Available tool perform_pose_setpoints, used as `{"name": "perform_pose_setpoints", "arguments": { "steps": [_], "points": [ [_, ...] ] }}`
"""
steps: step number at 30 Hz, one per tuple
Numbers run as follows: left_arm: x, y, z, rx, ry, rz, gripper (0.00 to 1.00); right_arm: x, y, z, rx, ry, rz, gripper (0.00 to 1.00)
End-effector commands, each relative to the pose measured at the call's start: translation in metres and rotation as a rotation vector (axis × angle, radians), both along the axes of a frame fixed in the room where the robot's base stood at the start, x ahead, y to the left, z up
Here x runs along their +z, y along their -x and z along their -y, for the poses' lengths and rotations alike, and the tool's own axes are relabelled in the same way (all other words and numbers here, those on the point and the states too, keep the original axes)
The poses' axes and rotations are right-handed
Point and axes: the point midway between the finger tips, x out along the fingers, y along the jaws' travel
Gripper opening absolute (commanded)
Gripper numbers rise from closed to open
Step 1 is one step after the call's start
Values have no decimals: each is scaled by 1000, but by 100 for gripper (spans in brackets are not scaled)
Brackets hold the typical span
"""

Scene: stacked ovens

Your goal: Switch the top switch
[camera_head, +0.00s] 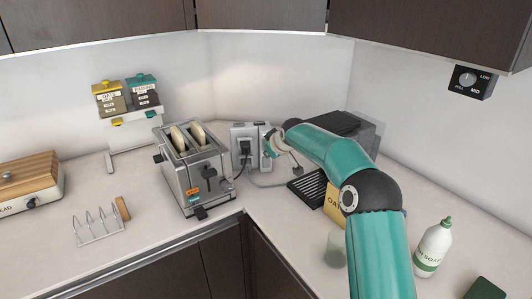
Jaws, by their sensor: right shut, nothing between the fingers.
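A grey wall outlet panel (239,131) stands in the back corner, with a black plug and cord (244,147) on its left side. My right gripper (268,145) is shut and empty, at the right part of this panel. The gripper and wrist cover part of the panel, so the switches there are hard to make out. I cannot tell whether the fingertips touch a switch. My left gripper is out of view.
A toaster (194,172) with bread stands left of the panel. A dark-topped appliance (340,124) is partly behind my right arm. A soap bottle (433,248) and a clear glass (336,248) stand near the arm. A dial box (471,82) hangs at upper right.

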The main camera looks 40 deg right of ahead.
Motion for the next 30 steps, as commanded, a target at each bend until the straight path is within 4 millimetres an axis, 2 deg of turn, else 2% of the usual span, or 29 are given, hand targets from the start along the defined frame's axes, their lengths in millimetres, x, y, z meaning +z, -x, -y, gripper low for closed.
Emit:
{"name": "perform_pose_setpoints", "arguments": {
  "steps": [1, 3, 9, 26, 30],
  "points": [
    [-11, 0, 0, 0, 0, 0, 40, -3, 4, -2, 1, 1, 2, 0],
    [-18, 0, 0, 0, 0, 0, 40, -2, 9, -5, 2, 1, 1, 0],
    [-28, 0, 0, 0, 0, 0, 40, 1, 19, -10, 0, 0, 1, 0],
    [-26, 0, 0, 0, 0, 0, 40, 3, 20, -12, 1, -3, -2, 0],
    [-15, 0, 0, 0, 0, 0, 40, -6, 24, -27, 12, -44, -27, 0]
  ]
}}
